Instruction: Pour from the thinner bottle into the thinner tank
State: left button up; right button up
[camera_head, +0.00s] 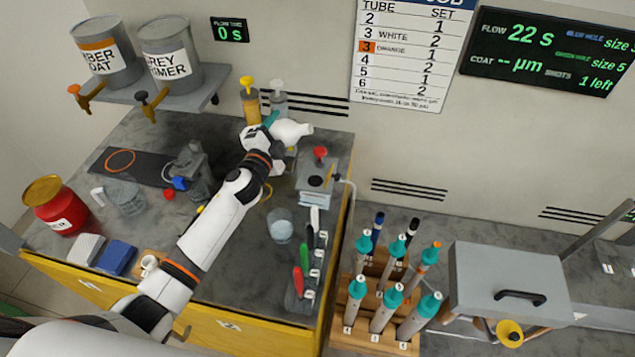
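My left arm reaches in from the lower left to the back of the bench. Its gripper (290,132) is at the back right, in front of the bottles; its fingers are hard to make out, so I cannot tell whether it holds anything. A yellow bottle (251,104) and a pale grey bottle (279,98) stand by the back wall, partly hidden by my gripper. I cannot read which is thinner. A red tank (58,208) with a yellow lid stands at the far left; its label is partly legible, ending in "ER". My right gripper is out of view.
A grey box with a red knob (316,188), a glass beaker (281,227) and a clear jug (125,198) stand on the bench. A rack (350,330) holds several teal-topped tubes. Two paint cans (172,60) sit on a wall shelf.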

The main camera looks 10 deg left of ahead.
pick_arm(q)
jog(key=shift+a+r+m, duration=0.1)
jog(key=shift+r+m, duration=0.05)
jog(key=shift+m, duration=0.15)
jog(key=shift+m, duration=0.3)
jog(key=shift+r, duration=0.1)
jog(key=shift+a+m, duration=0.1)
jog(key=shift+m, duration=0.3)
dwell(0.4)
jog(key=shift+r+m, duration=0.1)
jog(key=shift+m, duration=0.2)
jog(key=shift+r+m, duration=0.15)
jog(key=shift+m, duration=0.75)
dwell(1.5)
